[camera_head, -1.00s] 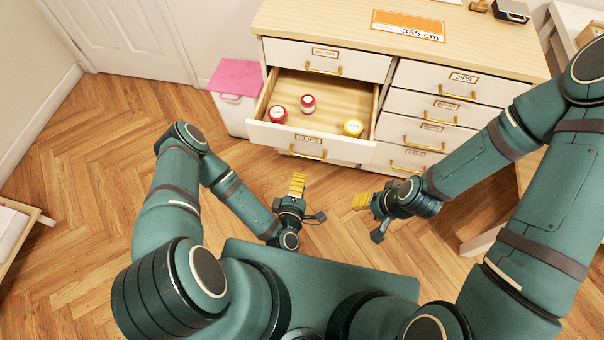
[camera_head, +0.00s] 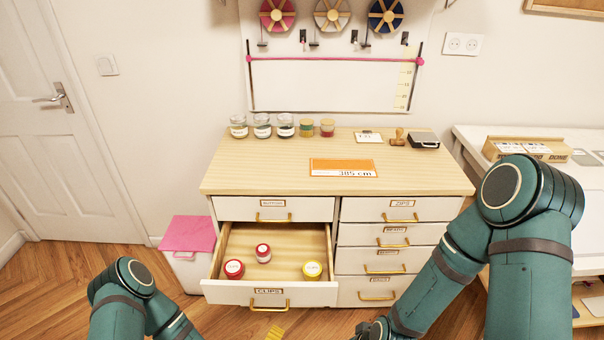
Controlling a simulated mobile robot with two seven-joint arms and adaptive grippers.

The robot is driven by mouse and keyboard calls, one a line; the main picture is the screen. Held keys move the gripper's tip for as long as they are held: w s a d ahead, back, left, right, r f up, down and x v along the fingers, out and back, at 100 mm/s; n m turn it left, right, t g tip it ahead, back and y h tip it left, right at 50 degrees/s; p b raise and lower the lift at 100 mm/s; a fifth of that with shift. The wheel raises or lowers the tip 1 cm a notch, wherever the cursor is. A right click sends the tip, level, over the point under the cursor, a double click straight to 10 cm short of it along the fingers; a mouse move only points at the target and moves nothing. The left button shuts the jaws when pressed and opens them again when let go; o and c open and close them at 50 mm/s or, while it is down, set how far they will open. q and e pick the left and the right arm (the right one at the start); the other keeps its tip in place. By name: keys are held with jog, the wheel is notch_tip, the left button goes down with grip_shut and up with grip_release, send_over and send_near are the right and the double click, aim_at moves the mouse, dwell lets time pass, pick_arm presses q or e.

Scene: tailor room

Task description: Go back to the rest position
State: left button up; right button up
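My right arm comes in from the right, bent at the elbow. Only part of my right gripper (camera_head: 376,330) shows at the bottom edge, and its fingers are cut off. My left arm shows at the bottom left. I cannot tell how far either gripper is open. The drawer labelled CLIPS (camera_head: 222,290) is pulled out.
The wooden dresser top (camera_head: 250,170) holds several jars, a stamp (camera_head: 398,138) and an orange 385 cm card (camera_head: 345,167). A pink-lidded bin (camera_head: 188,234) stands left of the drawer. A white table (camera_head: 480,145) stands at the right. Open floor lies at the lower left.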

pick_arm(q)
jog(key=s+a+r+m+g, duration=0.1)
jog(key=s+r+m+g, duration=0.6)
jog(key=m+g, duration=0.3)
jog(key=shift+s+a+r, duration=0.3)
jog(key=shift+a+r, duration=0.05)
jog(key=shift+r, duration=0.3)
